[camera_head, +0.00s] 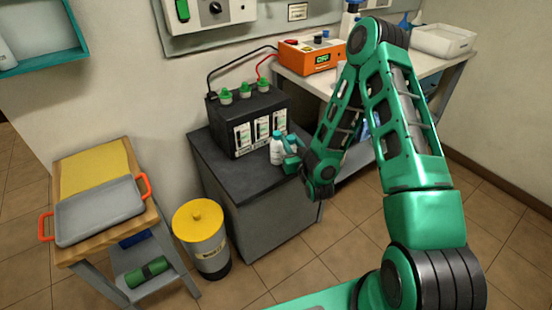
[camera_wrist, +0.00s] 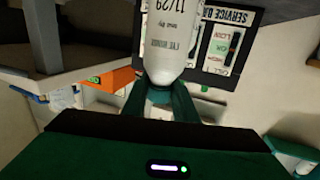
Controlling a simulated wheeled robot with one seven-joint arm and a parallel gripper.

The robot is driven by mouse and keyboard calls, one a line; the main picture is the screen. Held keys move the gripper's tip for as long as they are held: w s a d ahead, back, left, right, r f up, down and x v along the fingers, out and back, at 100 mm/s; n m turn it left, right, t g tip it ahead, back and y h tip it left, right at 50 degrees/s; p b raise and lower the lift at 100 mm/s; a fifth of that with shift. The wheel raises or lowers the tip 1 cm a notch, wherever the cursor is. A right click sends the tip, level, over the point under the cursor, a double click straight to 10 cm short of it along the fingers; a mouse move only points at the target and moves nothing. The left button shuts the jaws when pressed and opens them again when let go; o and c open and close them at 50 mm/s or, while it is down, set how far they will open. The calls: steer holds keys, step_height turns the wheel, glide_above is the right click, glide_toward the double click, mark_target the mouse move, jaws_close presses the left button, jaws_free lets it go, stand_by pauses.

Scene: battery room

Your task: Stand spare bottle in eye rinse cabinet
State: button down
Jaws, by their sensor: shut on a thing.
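The spare bottle (camera_head: 276,152) is small and white, with printed lettering that shows inverted in the wrist view (camera_wrist: 166,38). My gripper (camera_head: 289,158) is shut on its narrow neck end, with a green finger on each side in the wrist view (camera_wrist: 160,100). The bottle is upright in front of the black battery, at the dark top of the grey cabinet. I cannot tell whether its base touches that top. A teal wall cabinet (camera_head: 52,60), apparently the eye rinse cabinet, is cut off at the upper left. A white item (camera_head: 5,54) stands partly visible in it.
The black battery (camera_head: 250,118) with green caps stands on the grey cabinet (camera_head: 262,212). Leads run to an orange charger (camera_head: 309,55) on the bench. A yellow bin (camera_head: 202,232) and a wooden trolley with a grey tray (camera_head: 100,211) stand at left.

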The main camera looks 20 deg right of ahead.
steer(key=shift+w+d, duration=0.1)
steer(key=shift+w, duration=0.05)
steer(key=a+r+n+y, duration=0.1)
steer(key=a+r, duration=0.3)
steer(key=a, duration=0.6)
steer(key=a+r+n+y, duration=0.1)
steer(key=a+r, duration=0.3)
steer(key=a, duration=0.5)
steer(key=w+d+f, duration=0.5)
steer(key=d+f, duration=0.5)
steer(key=shift+w+f, duration=0.15)
steer(key=shift+f, duration=0.15)
steer(key=shift+d, duration=0.1)
steer(key=c, duration=1.4)
jaws_free()
steer(key=shift+f, duration=0.1)
steer(key=shift+c, duration=0.2)
